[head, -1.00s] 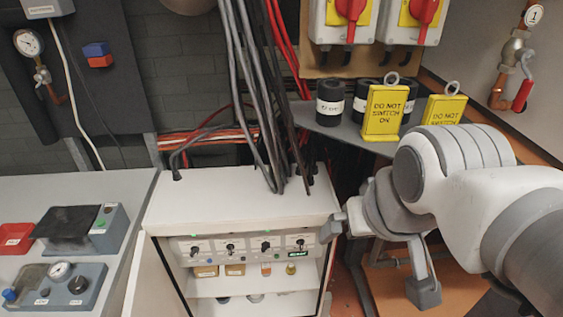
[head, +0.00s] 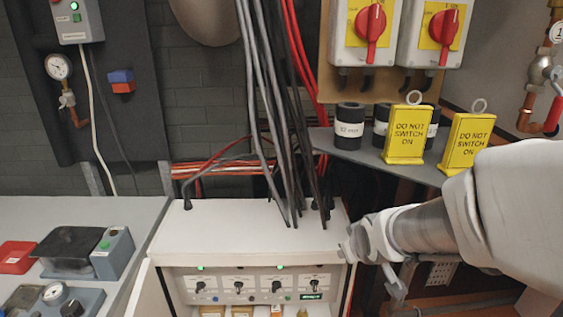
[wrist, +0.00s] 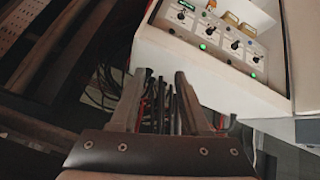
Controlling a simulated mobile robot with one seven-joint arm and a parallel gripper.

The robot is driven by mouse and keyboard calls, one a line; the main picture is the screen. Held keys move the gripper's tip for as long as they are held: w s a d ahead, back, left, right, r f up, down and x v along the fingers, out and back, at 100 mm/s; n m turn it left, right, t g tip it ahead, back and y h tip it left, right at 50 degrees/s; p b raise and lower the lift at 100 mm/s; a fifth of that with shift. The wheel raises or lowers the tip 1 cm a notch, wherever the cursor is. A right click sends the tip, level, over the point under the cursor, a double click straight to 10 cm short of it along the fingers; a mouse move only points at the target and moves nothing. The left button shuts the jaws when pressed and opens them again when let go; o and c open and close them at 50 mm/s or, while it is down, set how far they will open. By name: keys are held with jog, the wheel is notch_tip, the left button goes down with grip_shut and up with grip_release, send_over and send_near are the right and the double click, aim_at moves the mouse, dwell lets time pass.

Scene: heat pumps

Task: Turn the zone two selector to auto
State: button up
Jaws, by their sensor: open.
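The selector panel (head: 257,287) is on the front of a white cabinet, low in the head view, with several dark rotary knobs in a row. The knob labels are too small to read, so I cannot tell which selector is zone two or where it points. The panel also shows at the upper right of the wrist view (wrist: 222,38), turned round. My gripper (head: 370,268) is beside the cabinet's right front corner, apart from the knobs. In the wrist view its fingers (wrist: 160,78) are spread, with nothing held between them.
Cables rise from the cabinet top (head: 240,238). A shelf (head: 350,150) behind my arm holds black cylinders and yellow "do not switch on" signs (head: 407,132). Red rotary switches (head: 370,30) are above. A grey bench (head: 120,210) stands left.

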jog(key=w+f+n+t+y+b, duration=0.15)
jog(key=w+f+b, duration=0.35)
jog(key=f, duration=0.8)
jog(key=m+t+b, duration=0.5)
jog(key=t+b, duration=0.3)
jog(key=b, duration=0.1)
send_near(315, 287)
jog(key=shift+h, duration=0.35)
jog(key=w+b, duration=0.3)
jog(key=w, duration=0.6)
jog(key=shift+w+a, duration=0.1)
jog(key=shift+w, duration=0.1)
jog(key=shift+c, duration=0.2)
grip_shut()
